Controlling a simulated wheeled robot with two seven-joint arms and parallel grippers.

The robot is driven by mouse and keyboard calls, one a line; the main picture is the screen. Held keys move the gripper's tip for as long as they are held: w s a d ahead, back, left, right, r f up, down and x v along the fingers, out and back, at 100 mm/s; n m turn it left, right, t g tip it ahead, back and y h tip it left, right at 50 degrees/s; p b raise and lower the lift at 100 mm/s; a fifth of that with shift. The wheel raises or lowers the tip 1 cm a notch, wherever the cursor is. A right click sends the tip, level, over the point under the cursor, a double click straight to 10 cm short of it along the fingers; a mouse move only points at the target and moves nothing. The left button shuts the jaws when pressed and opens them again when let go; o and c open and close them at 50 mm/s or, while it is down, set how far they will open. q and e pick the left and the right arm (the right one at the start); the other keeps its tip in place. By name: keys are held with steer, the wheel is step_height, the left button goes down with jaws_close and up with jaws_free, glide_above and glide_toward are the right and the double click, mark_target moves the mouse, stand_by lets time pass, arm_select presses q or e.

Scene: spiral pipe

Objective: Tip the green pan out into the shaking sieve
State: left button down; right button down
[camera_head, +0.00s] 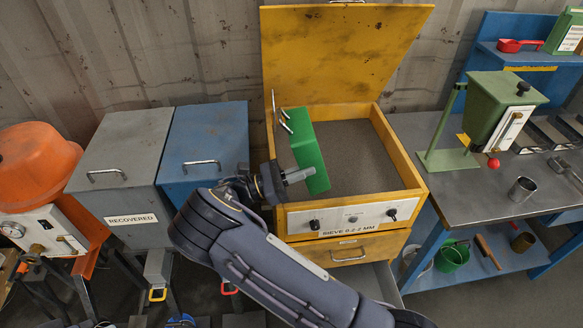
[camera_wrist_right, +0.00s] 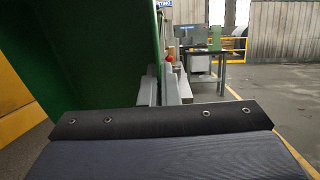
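The green pan (camera_head: 309,155) is turned up on its side over the left part of the shaking sieve (camera_head: 404,158), a yellow box with its lid raised. A metal handle shows at the pan's far end. My right gripper (camera_head: 299,175) is at the near end of the pan and looks shut on it; the exact grip is partly hidden. In the right wrist view the pan (camera_wrist_right: 95,45) rises at the left, close against the fingers (camera_wrist_right: 160,90). Grey grains (camera_head: 362,160) cover the sieve's bed. The pan's inside is hidden in the head view. My left gripper is not seen.
The sieve's raised lid (camera_head: 340,55) stands behind. A grey RECOVERED bin (camera_head: 122,150) and a blue bin (camera_head: 205,140) stand to the left, beside an orange drum (camera_head: 35,165). A metal bench (camera_head: 460,185) with a green hopper (camera_head: 500,110) stands to the right.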

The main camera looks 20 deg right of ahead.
steer(key=shift+s+d+r+y, duration=0.1)
steer(key=shift+d+r+y, duration=0.3)
steer(key=shift+d+p, duration=0.15)
steer(key=shift+p, duration=0.15)
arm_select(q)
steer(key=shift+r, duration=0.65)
arm_select(e)
steer(key=shift+f, duration=0.2)
